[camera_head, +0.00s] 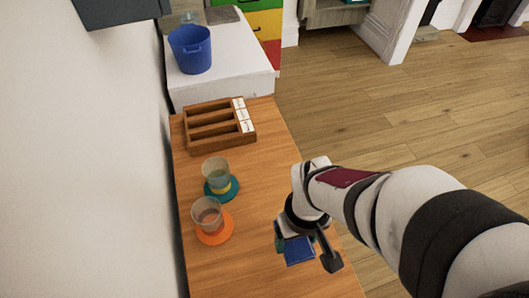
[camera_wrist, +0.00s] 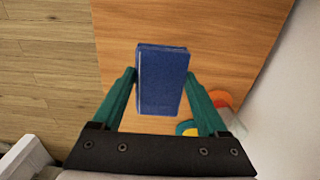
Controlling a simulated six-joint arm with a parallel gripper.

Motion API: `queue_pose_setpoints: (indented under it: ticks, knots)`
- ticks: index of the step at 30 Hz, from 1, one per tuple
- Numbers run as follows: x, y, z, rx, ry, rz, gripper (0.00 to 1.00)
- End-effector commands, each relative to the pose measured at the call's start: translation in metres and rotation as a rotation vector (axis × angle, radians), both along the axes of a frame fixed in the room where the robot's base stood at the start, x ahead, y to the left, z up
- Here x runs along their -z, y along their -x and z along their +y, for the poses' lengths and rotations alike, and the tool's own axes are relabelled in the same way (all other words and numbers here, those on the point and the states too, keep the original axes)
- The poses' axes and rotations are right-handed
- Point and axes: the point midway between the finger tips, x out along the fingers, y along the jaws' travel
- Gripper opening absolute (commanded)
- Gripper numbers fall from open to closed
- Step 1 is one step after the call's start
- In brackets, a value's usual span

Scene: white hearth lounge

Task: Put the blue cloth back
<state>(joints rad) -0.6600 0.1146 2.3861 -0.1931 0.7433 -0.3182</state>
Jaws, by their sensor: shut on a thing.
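The blue cloth (camera_head: 299,250) is a flat, neatly folded rectangle near the right edge of the wooden table (camera_head: 245,265). My gripper (camera_head: 305,245) is shut on it; the wrist view shows the cloth (camera_wrist: 162,82) between the two green fingers of the gripper (camera_wrist: 161,90). How high it is above the table is hard to tell. A wooden rack (camera_head: 202,147) with three long compartments stands at the far end of the table. White labels with small writing, too small to read, are on its right end. The compartments look empty.
A clear cup (camera_head: 216,171) stands on a teal coaster (camera_head: 233,188), and another cup (camera_head: 207,212) on an orange coaster (camera_head: 215,239), both left of my gripper. A blue bucket (camera_head: 190,50) sits on a white surface (camera_head: 240,60) beyond the rack. A wall is at left.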

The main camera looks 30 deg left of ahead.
Motion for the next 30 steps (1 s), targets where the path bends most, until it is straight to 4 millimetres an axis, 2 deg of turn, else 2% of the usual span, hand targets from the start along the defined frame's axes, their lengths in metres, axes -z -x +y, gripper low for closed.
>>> queue_pose_setpoints:
  ticks: [2, 10, 15, 22, 30]
  knots:
    - [0.004, 0.01, 0.0, -0.004, 0.001, 0.001, 0.24]
    - [0.052, 0.051, 0.066, -0.009, 0.004, 0.004, 0.24]
    - [0.068, 0.065, 0.09, -0.003, 0.002, 0.002, 0.24]
    - [0.108, 0.066, 0.093, 0.001, 0.004, 0.004, 0.24]
    - [0.11, 0.066, 0.093, 0.001, -0.001, 0.001, 0.24]
